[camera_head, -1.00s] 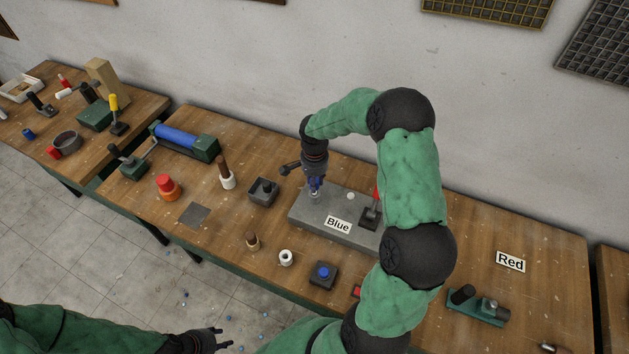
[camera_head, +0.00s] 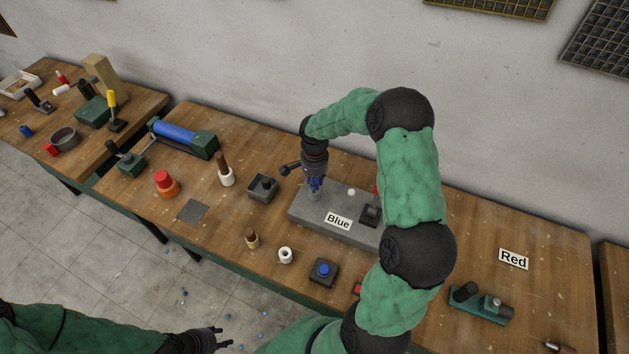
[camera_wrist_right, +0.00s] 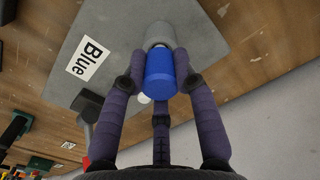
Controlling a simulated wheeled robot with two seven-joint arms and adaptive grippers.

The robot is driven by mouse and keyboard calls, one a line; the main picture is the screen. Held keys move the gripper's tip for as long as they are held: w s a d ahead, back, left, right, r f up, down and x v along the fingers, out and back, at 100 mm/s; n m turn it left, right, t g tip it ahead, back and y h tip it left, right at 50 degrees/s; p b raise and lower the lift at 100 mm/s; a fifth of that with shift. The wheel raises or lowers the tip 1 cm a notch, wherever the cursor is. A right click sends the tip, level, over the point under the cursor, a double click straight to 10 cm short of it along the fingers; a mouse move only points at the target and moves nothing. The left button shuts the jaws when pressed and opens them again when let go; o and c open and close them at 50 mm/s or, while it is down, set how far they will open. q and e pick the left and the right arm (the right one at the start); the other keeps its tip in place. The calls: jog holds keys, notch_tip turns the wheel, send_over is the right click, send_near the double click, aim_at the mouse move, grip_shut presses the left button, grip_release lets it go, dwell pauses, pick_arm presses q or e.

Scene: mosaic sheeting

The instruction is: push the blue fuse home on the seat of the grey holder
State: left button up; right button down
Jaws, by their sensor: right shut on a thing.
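The grey holder (camera_head: 345,231) is a flat block on the table with a "Blue" label (camera_head: 338,221) on its front. My right gripper (camera_head: 315,190) points down over its left part. In the right wrist view, the right gripper (camera_wrist_right: 160,82) has its fingers closed around the blue fuse (camera_wrist_right: 160,74). A light grey cylindrical part (camera_wrist_right: 160,38) shows directly beyond the fuse, against the holder's surface. Whether the fuse is fully down on the seat cannot be told. My left gripper (camera_head: 214,338) is low at the bottom edge, off the table, with its fingers apart and empty.
A lever with a dark base (camera_head: 370,212) stands on the holder's right end, with a white round spot (camera_head: 351,193) near it. A dark box (camera_head: 263,188) stands left of the holder.

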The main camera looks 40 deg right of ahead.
jog(key=shift+f+b, duration=0.5)
jog(key=shift+f, duration=0.2)
jog(key=c, duration=0.9)
grip_release()
notch_tip(320, 180, up, 12)
jog(key=shift+r, duration=0.1)
